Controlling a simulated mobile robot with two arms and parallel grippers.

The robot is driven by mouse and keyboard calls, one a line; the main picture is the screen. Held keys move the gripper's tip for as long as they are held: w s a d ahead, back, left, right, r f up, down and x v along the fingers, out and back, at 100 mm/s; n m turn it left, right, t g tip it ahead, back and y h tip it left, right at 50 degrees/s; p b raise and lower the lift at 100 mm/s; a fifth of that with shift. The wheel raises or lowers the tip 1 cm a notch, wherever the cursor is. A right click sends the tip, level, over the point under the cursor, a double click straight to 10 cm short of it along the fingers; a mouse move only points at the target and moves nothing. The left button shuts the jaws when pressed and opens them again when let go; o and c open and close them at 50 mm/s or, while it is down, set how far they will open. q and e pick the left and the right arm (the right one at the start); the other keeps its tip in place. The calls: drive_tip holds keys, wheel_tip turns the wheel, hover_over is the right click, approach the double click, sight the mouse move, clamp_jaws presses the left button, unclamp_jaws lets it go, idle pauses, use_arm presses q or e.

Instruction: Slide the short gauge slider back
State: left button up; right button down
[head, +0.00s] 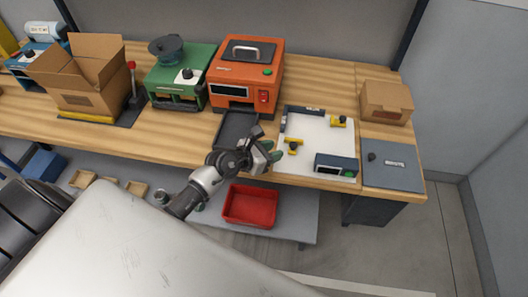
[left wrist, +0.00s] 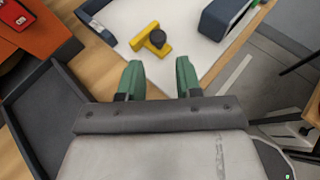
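The gauge is a white board (head: 318,135) with dark rails on the wooden bench. One yellow slider (head: 293,146) with a black knob lies at its front left; it also shows in the left wrist view (left wrist: 143,38). A second yellow slider (head: 338,122) sits at the board's back right. I cannot tell for certain which is the short one. My left gripper (head: 275,151) is just left of the front slider, at the board's front left edge. Its green fingers (left wrist: 158,79) are apart and empty, pointing toward that slider without touching it. My right gripper is not in view.
A dark box with a small display (head: 336,165) stands at the board's front right. A dark tray (head: 238,130) below the orange machine (head: 245,75) lies left of the gauge. A grey plate (head: 392,165) and a cardboard box (head: 386,102) are to the right. A red bin (head: 250,206) sits below.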

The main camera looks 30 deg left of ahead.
use_arm(q)
drive_tip(key=shift+v, duration=1.25)
drive_tip(key=shift+s+a+r, duration=0.15)
drive_tip(key=shift+s+a, duration=0.05)
drive_tip(key=shift+s, duration=0.2)
